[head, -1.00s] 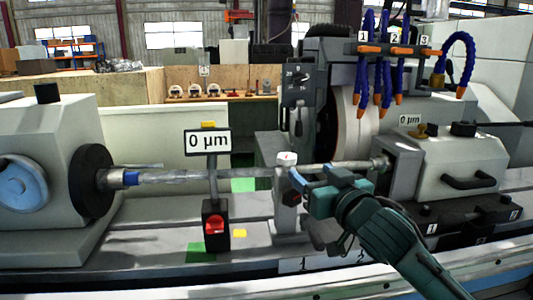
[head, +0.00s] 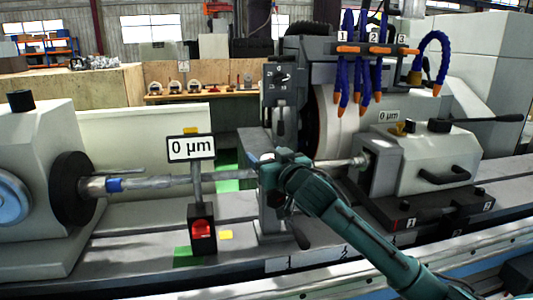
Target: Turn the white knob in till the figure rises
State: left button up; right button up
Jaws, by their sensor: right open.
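The white knob, seen earlier on top of the small upright rest (head: 270,222) around the shaft, is now hidden behind my right gripper. The right gripper (head: 268,172) is at the top of that rest, in front of the shaft (head: 165,182). It is open; its fingertips are hard to make out, and I cannot tell whether they touch the knob. The figure sign (head: 191,148) on the post left of the rest reads 0 µm. My left gripper is out of view.
A black box with a red button (head: 202,229) stands below the sign. The grinding wheel (head: 335,125) and blue coolant hoses (head: 374,62) are behind and right of my gripper. A dark lever (head: 299,234) sticks out low on the rest. The bed left of the box is clear.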

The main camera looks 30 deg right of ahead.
jog(key=shift+w, duration=0.25)
jog(key=shift+c, duration=0.4)
jog(key=c, duration=0.9)
